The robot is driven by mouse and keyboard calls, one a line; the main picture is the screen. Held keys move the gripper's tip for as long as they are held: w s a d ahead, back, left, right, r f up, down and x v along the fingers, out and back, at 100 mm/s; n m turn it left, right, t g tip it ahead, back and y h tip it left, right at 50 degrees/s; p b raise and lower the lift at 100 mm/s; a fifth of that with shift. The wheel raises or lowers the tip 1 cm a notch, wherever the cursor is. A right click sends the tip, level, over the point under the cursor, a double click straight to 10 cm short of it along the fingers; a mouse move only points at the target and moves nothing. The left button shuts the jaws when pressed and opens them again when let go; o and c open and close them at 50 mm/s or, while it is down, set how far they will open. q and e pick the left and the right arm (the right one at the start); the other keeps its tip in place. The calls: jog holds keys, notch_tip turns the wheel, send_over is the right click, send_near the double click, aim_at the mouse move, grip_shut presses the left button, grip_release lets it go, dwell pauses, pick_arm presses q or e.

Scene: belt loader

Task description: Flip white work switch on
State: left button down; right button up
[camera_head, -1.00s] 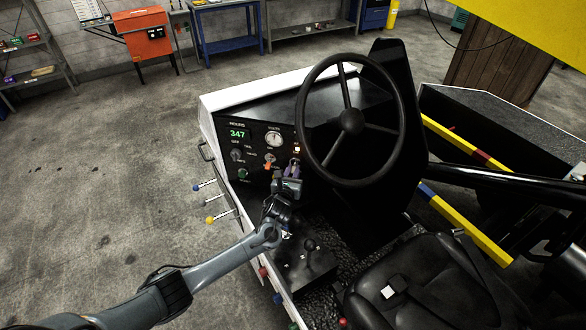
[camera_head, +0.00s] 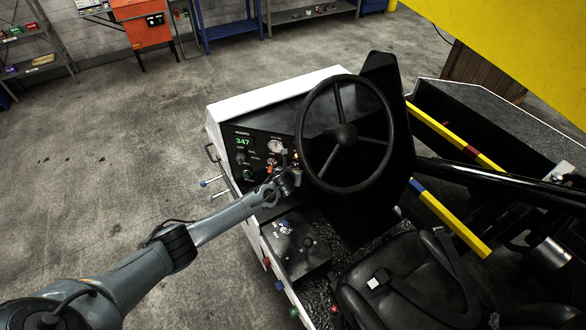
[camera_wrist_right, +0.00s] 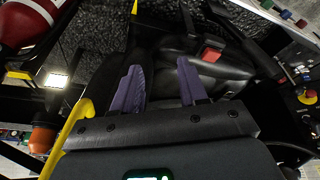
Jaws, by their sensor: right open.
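The dark control panel (camera_head: 257,158) with a green "347" readout (camera_head: 243,142) faces me left of the steering wheel in the head view. It carries a round gauge, knobs and small switches. I cannot pick out the white work switch for certain; the panel's right part is small and partly hidden by my left gripper. My left gripper (camera_head: 289,163) is at that right part, close to the wheel rim; its fingers are too small to read. My right gripper (camera_wrist_right: 160,85) shows purple fingers spread apart and empty, above the black seat (camera_wrist_right: 200,70) in the right wrist view.
The black steering wheel (camera_head: 346,134) stands just right of my left gripper. A yellow bar (camera_head: 450,220) runs along the right. A red seat buckle (camera_wrist_right: 212,54) lies beyond my right fingers.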

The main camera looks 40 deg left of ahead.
dwell(0.5)
pick_arm(q)
jog(key=c, duration=1)
grip_release()
jog(key=shift+c, duration=0.2)
jog(key=shift+s+r, duration=0.1)
jog(key=v, duration=1)
jog(key=shift+s+r, duration=0.2)
